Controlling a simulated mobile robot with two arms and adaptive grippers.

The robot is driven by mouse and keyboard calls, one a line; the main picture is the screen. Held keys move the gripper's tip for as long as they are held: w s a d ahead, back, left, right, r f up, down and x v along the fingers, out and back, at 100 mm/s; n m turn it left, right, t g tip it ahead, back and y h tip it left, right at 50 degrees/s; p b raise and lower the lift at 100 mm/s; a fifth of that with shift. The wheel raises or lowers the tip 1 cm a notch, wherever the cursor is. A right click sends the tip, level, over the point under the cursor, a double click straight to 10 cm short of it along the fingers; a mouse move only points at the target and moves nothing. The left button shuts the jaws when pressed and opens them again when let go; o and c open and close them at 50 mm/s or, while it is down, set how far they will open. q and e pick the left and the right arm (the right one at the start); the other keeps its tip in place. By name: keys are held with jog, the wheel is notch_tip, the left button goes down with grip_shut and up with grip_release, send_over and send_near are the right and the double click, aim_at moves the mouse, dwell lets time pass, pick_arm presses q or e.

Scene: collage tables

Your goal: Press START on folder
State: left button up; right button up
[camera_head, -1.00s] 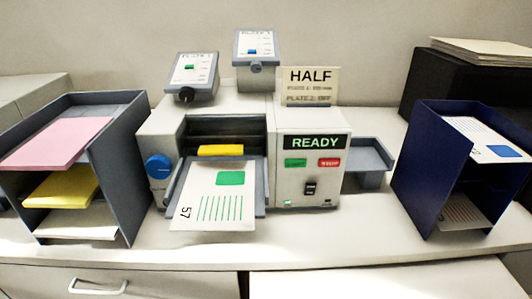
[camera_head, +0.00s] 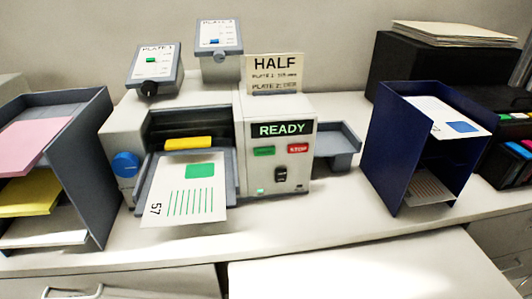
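The folder (camera_head: 225,145) is a pale grey machine in the middle of the counter. Its display (camera_head: 282,129) reads READY in green. Below the display are a green button (camera_head: 263,151), whose label is too small to read, and a red STOP button (camera_head: 298,148). A black switch (camera_head: 280,174) is lower on the same panel. A printed sheet (camera_head: 187,190) marked 57, with a green block and green lines, lies on the front feed tray under a yellow bar (camera_head: 189,143). Neither of my grippers is in view.
A grey paper rack (camera_head: 88,165) stands left, with pink, yellow and white sheets. A blue rack (camera_head: 392,150) stands right of the folder's grey side tray (camera_head: 337,154). A HALF sign (camera_head: 275,72) and two plate gauges stand behind. The counter front is clear.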

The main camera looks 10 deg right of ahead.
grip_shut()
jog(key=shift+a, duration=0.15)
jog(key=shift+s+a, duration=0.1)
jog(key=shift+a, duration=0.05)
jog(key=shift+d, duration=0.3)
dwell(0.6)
